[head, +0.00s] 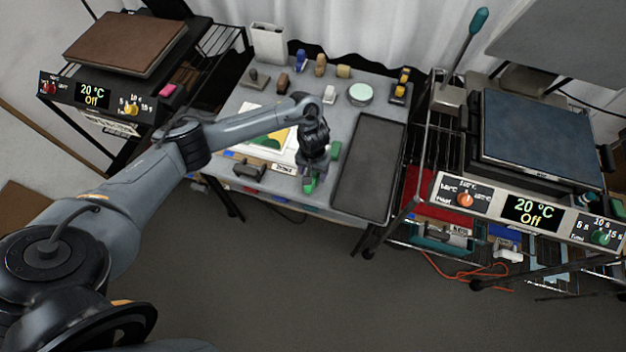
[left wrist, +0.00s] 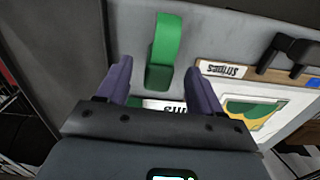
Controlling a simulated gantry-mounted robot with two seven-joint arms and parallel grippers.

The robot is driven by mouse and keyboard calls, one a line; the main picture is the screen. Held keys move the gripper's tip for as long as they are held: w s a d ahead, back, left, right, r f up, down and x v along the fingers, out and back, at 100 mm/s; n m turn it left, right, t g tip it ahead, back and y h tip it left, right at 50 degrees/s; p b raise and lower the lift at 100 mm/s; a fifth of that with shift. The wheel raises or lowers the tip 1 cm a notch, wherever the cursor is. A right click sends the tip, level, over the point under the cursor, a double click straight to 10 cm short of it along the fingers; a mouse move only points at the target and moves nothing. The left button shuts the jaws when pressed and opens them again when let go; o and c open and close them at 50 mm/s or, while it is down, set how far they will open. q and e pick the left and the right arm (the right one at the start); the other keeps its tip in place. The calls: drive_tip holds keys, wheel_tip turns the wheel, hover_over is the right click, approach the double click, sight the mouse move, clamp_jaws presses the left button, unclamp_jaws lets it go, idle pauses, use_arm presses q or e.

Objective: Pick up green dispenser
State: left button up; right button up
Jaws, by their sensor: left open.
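The green dispenser (left wrist: 165,45) is a curved, strap-like green piece on the grey table in the left wrist view. In the head view, green parts (head: 336,151) show beside and below my left gripper, which hides the middle. My left gripper (head: 311,172) points down over the table's front part. In the left wrist view its two dark fingers are open (left wrist: 158,68), one to each side of the dispenser's near end. I cannot tell whether either finger touches it. My right gripper is not in view.
A dark tray (head: 368,165) lies right of the gripper. A framed print (left wrist: 268,108) and a black-handled tool (left wrist: 290,55) lie beside the dispenser. Several small bottles and blocks stand at the table's back. Heat presses stand left (head: 125,42) and right (head: 535,135).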

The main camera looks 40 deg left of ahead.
use_arm(q)
drive_tip(key=shift+s+f+b, duration=0.1)
drive_tip(key=shift+f+b, duration=0.4)
drive_tip(key=shift+f, duration=1.45)
drive_tip(key=c, duration=1.1)
drive_tip(key=shift+r, duration=0.1)
